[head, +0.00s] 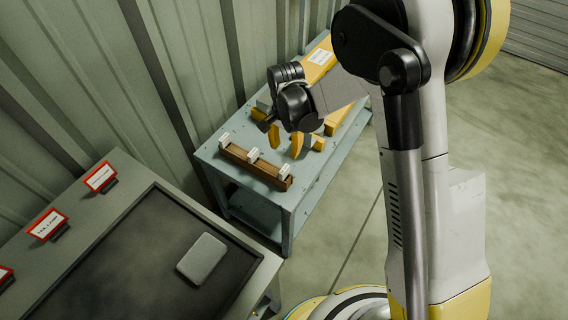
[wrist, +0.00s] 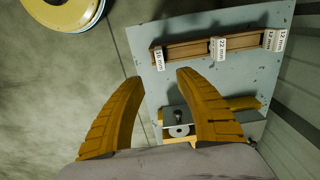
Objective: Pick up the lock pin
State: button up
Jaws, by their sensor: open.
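My gripper (head: 285,151) hangs over the blue-grey workbench (head: 307,203) with its two yellow fingers spread apart. I cannot make out a lock pin for certain in either view.
A grey metal fixture with a round hole (wrist: 179,131) sits beside the right finger, partly hidden. A yellow bar (head: 343,112) lies along the bench's right side. A second table with a dark mat (head: 140,265) and a grey pad (head: 202,258) stands at left. A corrugated wall backs the bench.

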aim_at(284, 169)
notch_tip(284, 169, down, 7)
jog(key=shift+a+r+b, duration=0.15)
jog(key=shift+r+b, duration=0.05)
jog(key=shift+b, duration=1)
notch_tip(284, 169, down, 5)
jog(key=b, duration=0.3)
jog(key=shift+s, duration=0.1)
grip_shut()
